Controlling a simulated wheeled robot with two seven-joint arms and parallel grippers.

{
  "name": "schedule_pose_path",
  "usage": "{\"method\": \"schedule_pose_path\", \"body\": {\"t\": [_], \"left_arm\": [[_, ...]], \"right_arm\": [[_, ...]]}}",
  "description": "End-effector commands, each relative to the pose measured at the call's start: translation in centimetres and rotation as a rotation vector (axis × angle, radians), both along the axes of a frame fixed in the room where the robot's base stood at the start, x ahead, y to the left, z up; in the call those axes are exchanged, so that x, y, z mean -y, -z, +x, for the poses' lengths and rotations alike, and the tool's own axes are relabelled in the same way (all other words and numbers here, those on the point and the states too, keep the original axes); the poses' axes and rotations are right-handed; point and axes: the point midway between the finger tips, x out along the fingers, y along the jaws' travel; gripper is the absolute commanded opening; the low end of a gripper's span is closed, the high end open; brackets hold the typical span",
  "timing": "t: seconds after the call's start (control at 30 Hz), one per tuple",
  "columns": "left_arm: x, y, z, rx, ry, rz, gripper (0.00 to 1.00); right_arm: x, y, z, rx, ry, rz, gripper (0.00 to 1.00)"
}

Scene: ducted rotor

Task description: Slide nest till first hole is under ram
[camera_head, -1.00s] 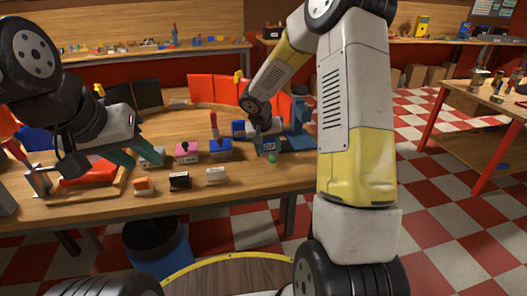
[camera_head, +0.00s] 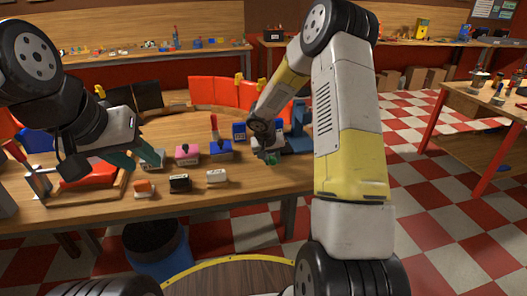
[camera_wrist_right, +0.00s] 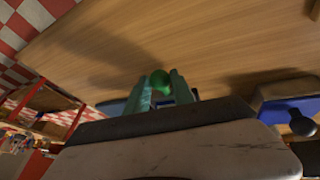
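A blue press (camera_head: 300,118) stands at the right end of the bench; its ram is mostly hidden behind my right arm. My right gripper (camera_head: 271,158) is low in front of it, at a small green ball knob. In the right wrist view the green knob (camera_wrist_right: 160,82) sits between the two teal fingertips and about fills the gap; firm contact cannot be told. The nest and its holes are hidden behind my gripper; a bit of blue shows past the fingers. My left gripper (camera_head: 136,158) is open, its teal fingers apart, near a grey block (camera_head: 152,158).
Left of my right gripper stand a blue block (camera_head: 221,150) and a pink block (camera_head: 187,153). Orange (camera_head: 144,187), black (camera_head: 180,183) and white (camera_head: 217,176) blocks line the front. Red bins (camera_head: 215,92) stand behind. Bare wood lies in front of the knob.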

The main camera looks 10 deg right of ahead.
Motion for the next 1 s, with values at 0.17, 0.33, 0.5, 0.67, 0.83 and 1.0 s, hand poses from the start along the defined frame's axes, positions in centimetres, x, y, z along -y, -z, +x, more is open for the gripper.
{"method": "schedule_pose_path", "body": {"t": [0.17, 0.33, 0.5, 0.67, 0.83, 1.0], "left_arm": [[0.00, 0.00, 0.00, 0.000, 0.000, 0.000, 0.36], [0.00, 0.00, 0.00, 0.000, 0.000, 0.000, 0.36], [0.00, 0.00, 0.00, 0.000, 0.000, 0.000, 0.36], [0.00, 0.00, 0.00, 0.000, 0.000, 0.000, 0.36], [0.00, 0.00, 0.00, 0.000, 0.000, 0.000, 0.36], [0.00, 0.00, 0.00, 0.000, 0.000, 0.000, 0.36]], "right_arm": [[-0.01, -0.02, -0.01, 0.000, 0.000, 0.000, 0.00], [-0.02, -0.02, -0.02, 0.000, 0.000, 0.000, 0.00], [-0.02, -0.03, -0.02, 0.000, 0.000, 0.000, 0.00], [-0.02, -0.03, -0.01, 0.000, 0.000, 0.000, 0.00], [-0.02, -0.03, -0.01, 0.000, 0.000, 0.000, 0.00], [-0.02, -0.04, -0.02, 0.000, 0.000, 0.000, 0.00]]}}
